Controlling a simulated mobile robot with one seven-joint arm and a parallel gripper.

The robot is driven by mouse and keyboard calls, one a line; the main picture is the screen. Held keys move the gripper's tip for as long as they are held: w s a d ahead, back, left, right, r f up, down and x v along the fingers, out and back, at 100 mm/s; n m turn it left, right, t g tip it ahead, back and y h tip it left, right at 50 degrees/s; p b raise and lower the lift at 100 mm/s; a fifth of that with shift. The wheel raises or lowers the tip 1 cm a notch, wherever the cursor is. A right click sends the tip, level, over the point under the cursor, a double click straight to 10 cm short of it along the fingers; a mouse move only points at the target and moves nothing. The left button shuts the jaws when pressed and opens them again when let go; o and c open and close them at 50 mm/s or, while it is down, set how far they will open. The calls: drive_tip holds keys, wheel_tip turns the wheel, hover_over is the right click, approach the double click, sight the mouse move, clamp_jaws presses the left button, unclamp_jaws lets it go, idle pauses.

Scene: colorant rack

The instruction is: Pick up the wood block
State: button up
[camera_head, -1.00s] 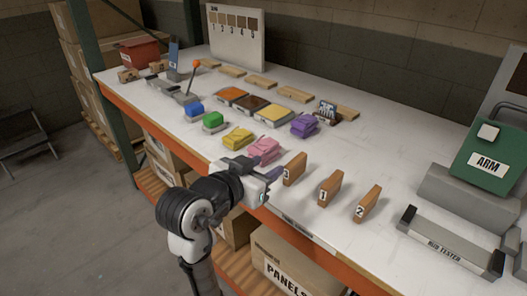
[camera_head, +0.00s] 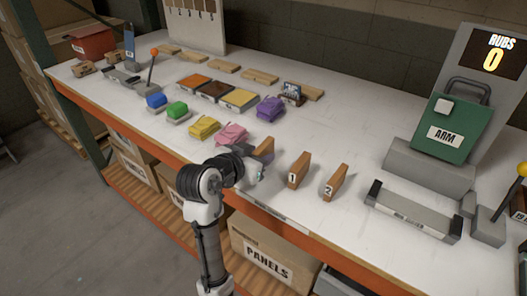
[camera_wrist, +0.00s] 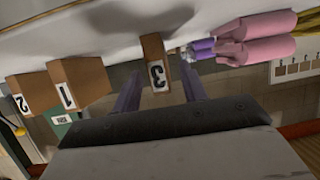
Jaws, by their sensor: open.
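Block 1 (camera_wrist: 80,84) and block 2 (camera_wrist: 34,92) are to the left there.
A pink cloth (camera_head: 231,134) lies just left of block 3, with a yellow cloth (camera_head: 203,127) beyond it. A purple cloth (camera_head: 270,108) lies farther back. The rub tester (camera_head: 413,212) is at the right. White table (camera_head: 350,135) is clear behind the blocks.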

sight(264, 152)
drive_tip(key=x, duration=0.3)
drive_tip(key=shift+w+f+p, duration=0.15)
drive_tip(key=shift+p, duration=0.15)
drive_tip(key=shift+c, duration=0.2)
clamp_jaws()
